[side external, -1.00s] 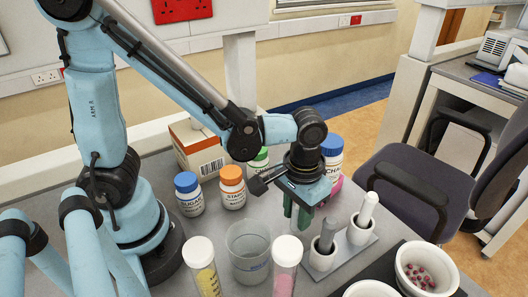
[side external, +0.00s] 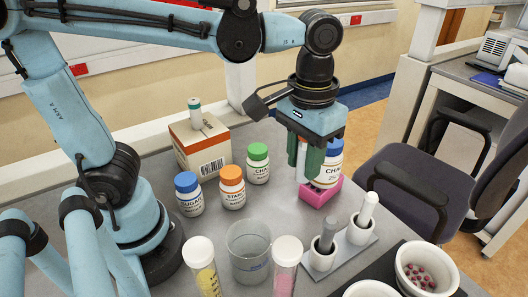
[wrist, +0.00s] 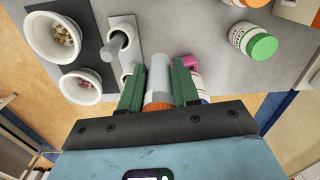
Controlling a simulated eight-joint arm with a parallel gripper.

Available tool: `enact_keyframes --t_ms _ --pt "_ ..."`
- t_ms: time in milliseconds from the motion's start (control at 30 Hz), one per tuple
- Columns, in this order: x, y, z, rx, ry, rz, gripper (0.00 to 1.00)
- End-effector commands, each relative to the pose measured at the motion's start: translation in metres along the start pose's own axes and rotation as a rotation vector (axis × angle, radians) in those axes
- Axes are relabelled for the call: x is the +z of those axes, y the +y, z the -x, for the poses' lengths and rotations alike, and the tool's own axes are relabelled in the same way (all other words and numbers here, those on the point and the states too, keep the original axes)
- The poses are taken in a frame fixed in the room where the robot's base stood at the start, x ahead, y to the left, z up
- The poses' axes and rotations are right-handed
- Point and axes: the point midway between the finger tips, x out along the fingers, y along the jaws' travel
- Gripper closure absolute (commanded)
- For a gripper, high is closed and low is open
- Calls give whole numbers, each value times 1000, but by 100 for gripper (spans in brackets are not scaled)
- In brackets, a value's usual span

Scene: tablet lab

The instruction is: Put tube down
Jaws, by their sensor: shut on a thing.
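My gripper (side external: 310,163) points down with its green fingers shut on a narrow pale tube (side external: 301,160). In the wrist view the tube (wrist: 159,85) sits between the fingers (wrist: 159,88), grey-white with an orange end (wrist: 158,107) nearest the palm. A pink block (side external: 320,194) stands on the table just below and right of the fingers; it also shows in the wrist view (wrist: 190,61). I cannot tell whether the tube's lower end touches the block.
A cardboard box (side external: 200,145), bottles with blue (side external: 189,195), orange (side external: 232,188) and green (side external: 258,164) caps, a beaker (side external: 249,252) and two white-capped tubes (side external: 203,265) (side external: 286,266) stand left and front. A pestle rack (side external: 347,255) and pill bowl (side external: 426,272) stand right.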

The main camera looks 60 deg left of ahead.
Motion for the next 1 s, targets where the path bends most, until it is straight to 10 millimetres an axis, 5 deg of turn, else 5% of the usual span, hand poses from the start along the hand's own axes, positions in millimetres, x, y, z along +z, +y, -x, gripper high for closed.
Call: enact_keyframes --t_ms 333,567,1000 --pt "0 0 60 0 0 0 99" --pt "-42 -33 62 -1 1 28 99" --pt "-128 -163 62 -3 1 78 99"
